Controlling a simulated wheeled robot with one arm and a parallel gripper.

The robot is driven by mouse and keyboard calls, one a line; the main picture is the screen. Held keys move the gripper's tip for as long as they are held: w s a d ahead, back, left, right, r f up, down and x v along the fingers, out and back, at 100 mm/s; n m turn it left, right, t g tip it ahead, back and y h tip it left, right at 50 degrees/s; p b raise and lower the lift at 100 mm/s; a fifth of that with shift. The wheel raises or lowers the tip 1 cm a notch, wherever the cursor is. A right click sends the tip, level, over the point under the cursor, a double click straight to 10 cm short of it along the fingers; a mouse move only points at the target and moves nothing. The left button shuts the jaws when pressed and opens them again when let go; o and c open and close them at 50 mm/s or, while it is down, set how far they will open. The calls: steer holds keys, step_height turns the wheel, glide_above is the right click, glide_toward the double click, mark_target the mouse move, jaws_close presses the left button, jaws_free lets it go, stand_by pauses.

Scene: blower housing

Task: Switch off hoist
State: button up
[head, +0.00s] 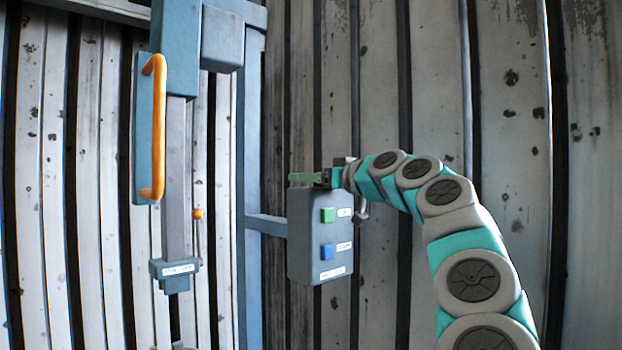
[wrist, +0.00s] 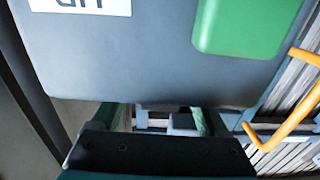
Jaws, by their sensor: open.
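The grey control box (head: 305,240) hangs from a blue bracket in the middle of the head view. A green button (head: 327,215) sits high on its face, with a blue button (head: 326,251) below it. Each has a small white label beside it, too small to read. My gripper (head: 303,179) is at the top edge of the box, open, with nothing seen in it. In the wrist view, the gripper fingers (wrist: 155,117) are spread by the box's edge. The green button (wrist: 245,25) and a label (wrist: 80,6) appear close there; the blue button is out of that view.
A blue post (head: 250,180) stands left of the box. Further left is a blue and grey hoist column (head: 178,190) with an orange handle (head: 158,125), also in the wrist view (wrist: 285,125). A ribbed grey wall (head: 500,100) is behind. My arm fills the right.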

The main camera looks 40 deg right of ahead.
steer(key=shift+s, duration=0.1)
steer(key=s+b, duration=0.1)
steer(key=s, duration=0.6)
steer(key=shift+s+d, duration=0.3)
steer(key=shift+d, duration=0.05)
steer(key=shift+s, duration=0.1)
